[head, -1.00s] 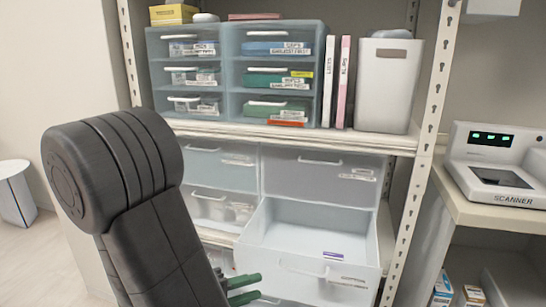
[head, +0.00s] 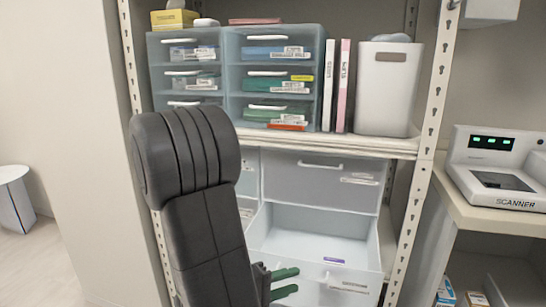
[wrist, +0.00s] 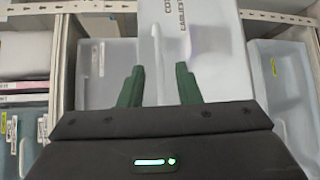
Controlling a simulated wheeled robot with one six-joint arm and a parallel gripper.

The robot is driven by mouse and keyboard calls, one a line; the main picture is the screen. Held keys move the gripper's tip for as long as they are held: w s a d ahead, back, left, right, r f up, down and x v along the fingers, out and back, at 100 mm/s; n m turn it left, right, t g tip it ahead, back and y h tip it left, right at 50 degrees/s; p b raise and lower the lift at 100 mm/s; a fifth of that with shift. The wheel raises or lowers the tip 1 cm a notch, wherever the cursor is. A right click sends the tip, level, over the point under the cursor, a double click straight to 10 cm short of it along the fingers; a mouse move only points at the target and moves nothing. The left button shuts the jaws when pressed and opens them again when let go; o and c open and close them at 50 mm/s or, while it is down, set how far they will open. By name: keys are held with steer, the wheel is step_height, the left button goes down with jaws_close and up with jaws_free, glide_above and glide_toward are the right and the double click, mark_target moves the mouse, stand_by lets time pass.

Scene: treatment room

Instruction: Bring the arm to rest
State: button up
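My gripper (head: 284,283) shows low in the head view, in front of the lower drawers, with its green fingers pointing right. My dark arm covers the left part of the lower drawers in the head view. The lower right drawer (head: 300,222) is pulled out and looks empty apart from a small purple label.
The shelf (head: 330,143) carries blue drawer units (head: 235,75), two binders (head: 337,85) and a white bin (head: 387,88). A rack post (head: 425,130) stands right of the drawers. A scanner (head: 497,165) sits on a counter at right. A small round table (head: 14,197) stands far left.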

mark_target(297, 277)
steer(key=shift+x, duration=1.4)
steer(key=shift+w+d, duration=0.1)
steer(key=shift+w, duration=0.3)
steer(key=shift+r, duration=0.15)
